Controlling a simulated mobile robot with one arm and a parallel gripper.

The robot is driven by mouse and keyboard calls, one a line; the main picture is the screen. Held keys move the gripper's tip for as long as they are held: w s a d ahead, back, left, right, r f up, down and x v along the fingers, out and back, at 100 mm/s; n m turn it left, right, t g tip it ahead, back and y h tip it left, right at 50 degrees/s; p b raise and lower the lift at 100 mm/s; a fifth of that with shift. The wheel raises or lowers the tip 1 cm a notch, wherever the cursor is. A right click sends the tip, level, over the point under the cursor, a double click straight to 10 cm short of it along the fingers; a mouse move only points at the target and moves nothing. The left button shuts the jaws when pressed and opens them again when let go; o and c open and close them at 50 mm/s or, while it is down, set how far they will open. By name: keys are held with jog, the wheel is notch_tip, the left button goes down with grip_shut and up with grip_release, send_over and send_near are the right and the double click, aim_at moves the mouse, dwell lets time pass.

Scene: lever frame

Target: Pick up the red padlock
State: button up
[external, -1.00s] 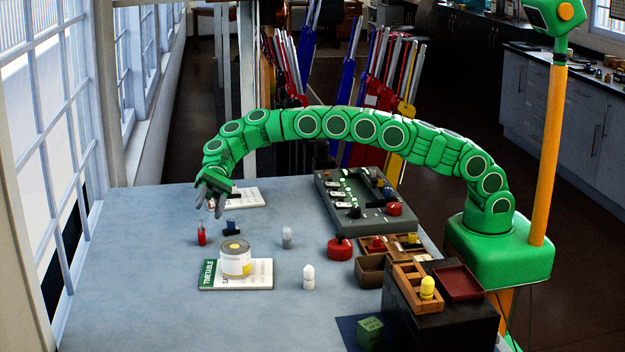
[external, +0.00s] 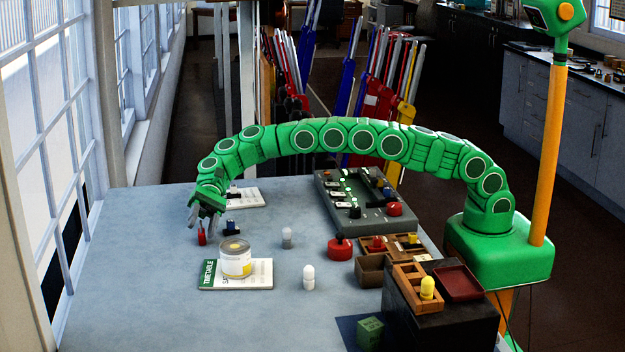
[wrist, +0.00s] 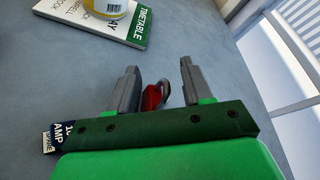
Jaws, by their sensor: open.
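The red padlock (external: 202,238) stands upright on the grey-blue table at the far left in the external view. In the wrist view the padlock (wrist: 152,97) shows its red body and grey shackle between my two fingers, partly hidden behind the gripper's green crossbar. My gripper (external: 205,232) is low over the padlock, its fingers pointing down around it. In the wrist view my gripper (wrist: 158,72) is open, with the padlock nearer the left finger. I cannot tell whether a finger touches it.
A blue-and-black object (external: 232,228) stands just right of the padlock. A can (external: 236,259) sits on the timetable book (external: 262,280) nearer the camera. A grey-white peg (external: 287,238) and a white peg (external: 308,278) stand further right. The table's left side is clear.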

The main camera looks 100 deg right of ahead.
jog(key=shift+x, duration=0.85)
grip_shut()
jog(key=shift+r, duration=0.1)
notch_tip(320, 180, up, 18)
dwell(0.4)
